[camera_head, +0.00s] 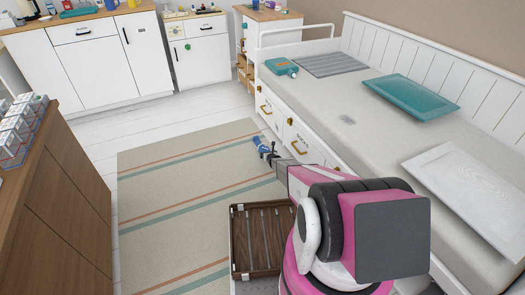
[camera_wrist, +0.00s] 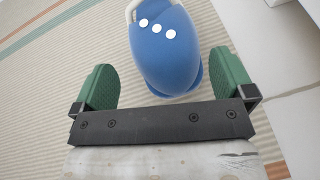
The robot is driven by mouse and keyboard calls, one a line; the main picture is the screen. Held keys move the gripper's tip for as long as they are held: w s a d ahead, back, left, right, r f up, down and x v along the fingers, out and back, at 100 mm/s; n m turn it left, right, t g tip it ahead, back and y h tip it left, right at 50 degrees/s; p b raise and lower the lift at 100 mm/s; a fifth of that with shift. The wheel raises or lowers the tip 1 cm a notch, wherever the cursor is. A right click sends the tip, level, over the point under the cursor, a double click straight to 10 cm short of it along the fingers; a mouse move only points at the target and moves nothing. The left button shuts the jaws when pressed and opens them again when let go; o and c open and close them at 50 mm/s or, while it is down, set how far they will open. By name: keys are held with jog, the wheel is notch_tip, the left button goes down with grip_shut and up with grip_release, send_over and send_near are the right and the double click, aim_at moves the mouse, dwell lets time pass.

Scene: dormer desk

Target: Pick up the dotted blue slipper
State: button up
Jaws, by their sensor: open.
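The dotted blue slipper (camera_wrist: 166,58) lies on the striped rug in the wrist view, with white dots on its top and a pale opening at its far end. In the head view the slipper (camera_head: 268,153) shows small near the rug's right edge, beside the bed's drawers. My gripper (camera_wrist: 162,88) is open, its two green fingers apart. The near rounded end of the slipper sits between and just ahead of the fingers, with a gap on both sides. In the head view my gripper (camera_head: 272,158) is right at the slipper and partly hides it.
The white bed (camera_head: 300,130) with drawers stands close on the right. A brown slatted crate (camera_head: 240,271) sits on the floor near my base. A wooden cabinet (camera_head: 70,190) stands at left. The striped rug (camera_head: 180,190) is otherwise clear.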

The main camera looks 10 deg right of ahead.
aim_at(262, 147)
jog(key=x, duration=0.5)
jog(key=shift+w+d+f, duration=0.1)
jog(key=shift+w, duration=0.2)
jog(key=c, duration=0.7)
